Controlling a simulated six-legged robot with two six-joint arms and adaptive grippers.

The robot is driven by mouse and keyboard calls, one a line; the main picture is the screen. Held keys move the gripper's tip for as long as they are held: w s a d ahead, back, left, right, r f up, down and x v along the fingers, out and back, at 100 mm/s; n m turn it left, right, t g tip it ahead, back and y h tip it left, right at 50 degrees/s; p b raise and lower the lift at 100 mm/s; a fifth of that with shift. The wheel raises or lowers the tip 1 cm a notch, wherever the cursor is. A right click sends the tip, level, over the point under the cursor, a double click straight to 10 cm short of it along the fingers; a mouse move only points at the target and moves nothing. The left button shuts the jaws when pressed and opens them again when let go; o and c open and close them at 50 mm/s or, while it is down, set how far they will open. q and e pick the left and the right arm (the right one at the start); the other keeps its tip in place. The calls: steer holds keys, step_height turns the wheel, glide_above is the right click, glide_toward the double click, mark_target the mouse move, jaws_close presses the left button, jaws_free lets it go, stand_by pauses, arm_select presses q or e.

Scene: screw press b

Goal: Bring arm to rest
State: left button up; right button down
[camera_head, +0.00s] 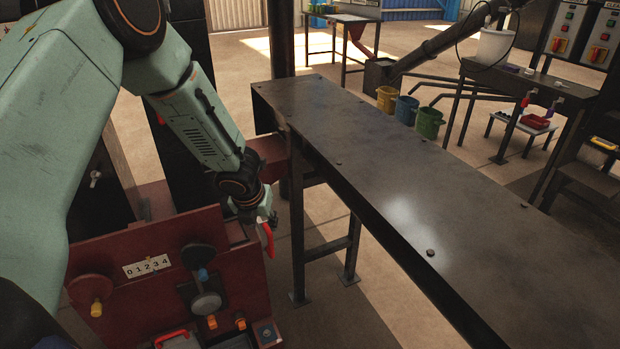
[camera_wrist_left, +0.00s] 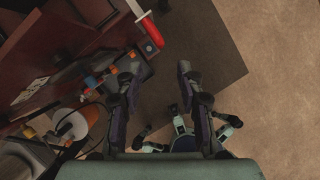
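My left arm comes in from the left in the head view, and its gripper (camera_head: 264,218) hangs over the right side of the dark red press machine (camera_head: 135,270). The left wrist view shows the two fingers of this gripper (camera_wrist_left: 157,75) spread apart with nothing between them. A red handle (camera_head: 267,240) shows just below the gripper in the head view. In the left wrist view the red handle (camera_wrist_left: 147,30), with a pale metal bar, lies beyond the fingertips and apart from them. My right gripper is in neither view.
A long dark metal table (camera_head: 390,180) stands right of the machine. The machine front has a counter plate (camera_head: 147,265) and several knobs. Yellow, blue and green buckets (camera_head: 405,109) stand behind the table. Bare floor (camera_wrist_left: 285,90) lies to the right in the wrist view.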

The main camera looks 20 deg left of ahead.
arm_select(q)
steer(key=s+d+f+n+h, duration=0.25)
steer(key=s+d+n, duration=0.4)
steer(key=n, duration=0.45)
steer(key=s+d+f+n+h, duration=0.25)
steer(key=s+d+n, duration=0.25)
steer(key=d+n, duration=0.45)
steer(key=s+a+f+n+g+y, duration=0.1)
steer(key=s+n, duration=0.3)
steer(key=s, duration=0.4)
steer(key=s+a+f+n+g+y, duration=0.1)
steer(key=s+f+n+g, duration=0.1)
steer(key=s, duration=0.6)
steer(key=s+a+f+n+g+y, duration=0.1)
steer(key=s+f+n, duration=0.3)
steer(key=s+n, duration=0.2)
steer(key=shift+s+a+n+y, duration=0.35)
steer(key=shift+s+y, duration=0.05)
steer(key=shift+s, duration=0.85)
